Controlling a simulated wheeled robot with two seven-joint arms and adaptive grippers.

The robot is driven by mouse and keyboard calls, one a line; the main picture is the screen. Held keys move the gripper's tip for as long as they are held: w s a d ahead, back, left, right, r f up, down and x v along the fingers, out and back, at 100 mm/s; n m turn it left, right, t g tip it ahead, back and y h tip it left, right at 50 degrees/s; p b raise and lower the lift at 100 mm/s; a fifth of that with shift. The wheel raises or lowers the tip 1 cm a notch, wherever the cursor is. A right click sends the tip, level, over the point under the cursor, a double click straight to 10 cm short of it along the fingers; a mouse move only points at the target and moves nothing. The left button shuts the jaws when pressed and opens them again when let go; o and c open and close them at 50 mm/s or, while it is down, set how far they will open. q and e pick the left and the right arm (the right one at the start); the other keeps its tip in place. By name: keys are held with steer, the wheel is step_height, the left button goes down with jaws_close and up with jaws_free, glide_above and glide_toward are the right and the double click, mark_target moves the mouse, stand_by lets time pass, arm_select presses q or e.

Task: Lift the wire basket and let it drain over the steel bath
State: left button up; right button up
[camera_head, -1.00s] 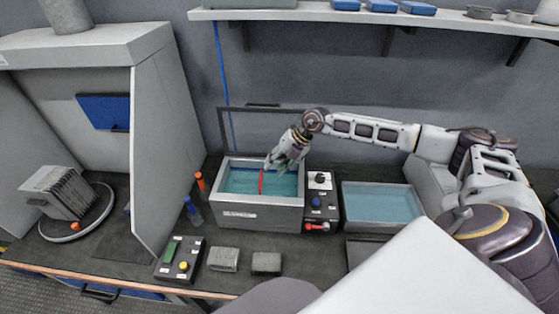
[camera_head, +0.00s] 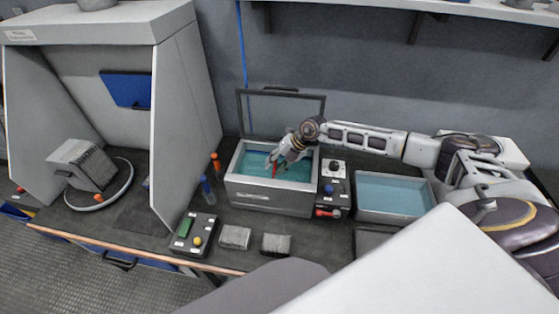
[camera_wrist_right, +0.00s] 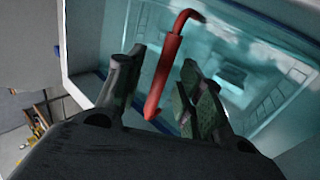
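The steel bath (camera_head: 268,197) stands at mid-bench with its lid up and teal liquid inside. A red handle (camera_head: 274,170) rises from the liquid; in the wrist view it is a red bar (camera_wrist_right: 168,65) with a bent dark top end. The wire basket's mesh is under the liquid and cannot be made out clearly. My right gripper (camera_head: 271,160) reaches down over the bath. In the wrist view my right gripper (camera_wrist_right: 160,72) is open, its two fingers on either side of the red handle with gaps showing. My left gripper is not in view.
A control box (camera_head: 334,190) and a second tray of blue liquid (camera_head: 392,195) stand right of the bath. Small bottles (camera_head: 206,188), a keypad box (camera_head: 194,235) and two grey blocks (camera_head: 235,238) are left and in front. The raised lid (camera_head: 283,112) stands behind.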

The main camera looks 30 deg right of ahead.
steer(key=shift+w+a+f, duration=0.1)
steer(key=shift+a+f, duration=0.1)
steer(key=shift+f, duration=0.05)
jaws_close()
stand_by(0.5)
